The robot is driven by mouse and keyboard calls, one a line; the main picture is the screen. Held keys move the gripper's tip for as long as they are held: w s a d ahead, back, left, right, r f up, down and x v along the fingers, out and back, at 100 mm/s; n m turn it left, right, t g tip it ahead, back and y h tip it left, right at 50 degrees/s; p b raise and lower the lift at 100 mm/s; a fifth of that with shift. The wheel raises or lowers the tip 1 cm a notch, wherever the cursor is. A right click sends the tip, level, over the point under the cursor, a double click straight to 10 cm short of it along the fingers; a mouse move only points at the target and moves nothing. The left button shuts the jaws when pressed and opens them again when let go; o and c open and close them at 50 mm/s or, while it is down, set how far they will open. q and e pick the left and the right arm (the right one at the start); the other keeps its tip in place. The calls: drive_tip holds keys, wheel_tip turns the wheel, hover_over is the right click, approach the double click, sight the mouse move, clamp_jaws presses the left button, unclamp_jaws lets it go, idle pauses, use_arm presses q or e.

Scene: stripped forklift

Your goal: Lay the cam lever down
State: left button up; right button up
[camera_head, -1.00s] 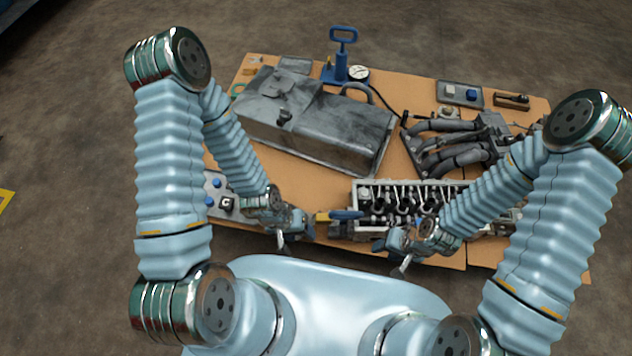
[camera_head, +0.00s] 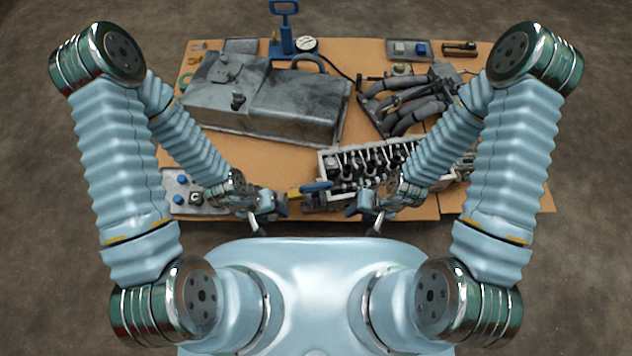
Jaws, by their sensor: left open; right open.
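I cannot tell for sure which part is the cam lever. A blue handle (camera_head: 317,186) with a yellow part (camera_head: 294,193) beside it lies near the left end of the engine cylinder head (camera_head: 327,160), between my two grippers. My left gripper (camera_head: 268,213) is open and empty, just left of the yellow part and close to the table's front edge. My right gripper (camera_head: 368,212) is open at the front of the cylinder head, right of the blue handle. My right forearm hides part of the cylinder head.
A wooden table (camera_head: 285,153) carries a large grey metal case (camera_head: 290,105), a blue hand pump (camera_head: 286,35) with a gauge (camera_head: 306,44), and a hose manifold (camera_head: 415,105). A tray with blue knobs (camera_head: 179,199) is at the front left. Bare tabletop lies between case and cylinder head.

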idle(0.5)
drive_tip(key=m+g+y+b, duration=0.2)
drive_tip(key=m+g+y, duration=0.2)
drive_tip(key=m+y, duration=0.9)
approach(328, 184)
drive_tip(key=a, duration=0.4)
drive_tip(key=s+a+p, duration=0.1)
drive_tip(key=a, duration=0.3)
drive_tip(key=a+f, duration=0.1)
drive_tip(key=a, duration=0.3)
drive_tip(key=shift+s+p, duration=0.35)
drive_tip(key=shift+s, duration=0.05)
use_arm(q)
drive_tip(key=shift+w+f, duration=0.15)
drive_tip(key=shift+w, duration=0.35)
use_arm(e)
clamp_jaws()
